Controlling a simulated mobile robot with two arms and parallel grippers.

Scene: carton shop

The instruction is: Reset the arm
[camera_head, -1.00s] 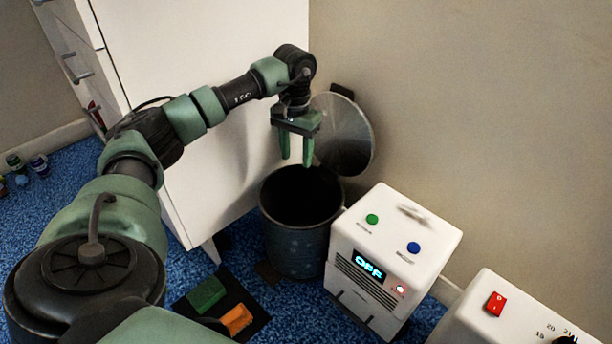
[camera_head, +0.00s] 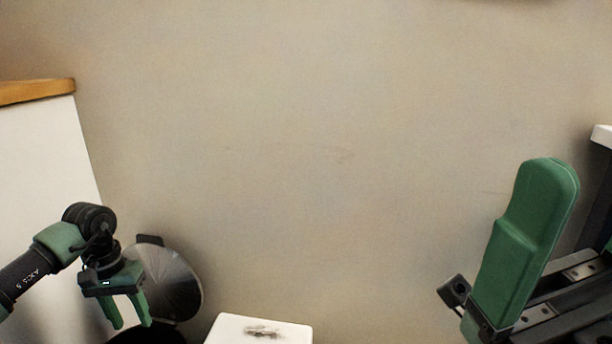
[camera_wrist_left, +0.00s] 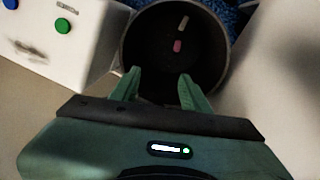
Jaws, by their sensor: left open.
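My left gripper (camera_head: 130,322) hangs down at the lower left of the head view, fingers apart and empty. It is over the dark round bin (camera_head: 146,336), whose lid (camera_head: 172,285) stands open against the wall. In the left wrist view the gripper (camera_wrist_left: 160,75) shows spread fingers with nothing between them. The bin (camera_wrist_left: 126,42) lies beyond the fingertips, with a pink piece (camera_wrist_left: 178,46) and a pale piece (camera_wrist_left: 184,22) inside. A large green finger of my right gripper (camera_head: 520,240) shows close up at the right; its other finger cannot be made out.
A white box (camera_head: 225,330) stands right of the bin; the wrist view shows its green button (camera_wrist_left: 63,26). A white cabinet (camera_head: 40,150) with a wooden top is at the left. A bare wall (camera_head: 320,150) fills the middle.

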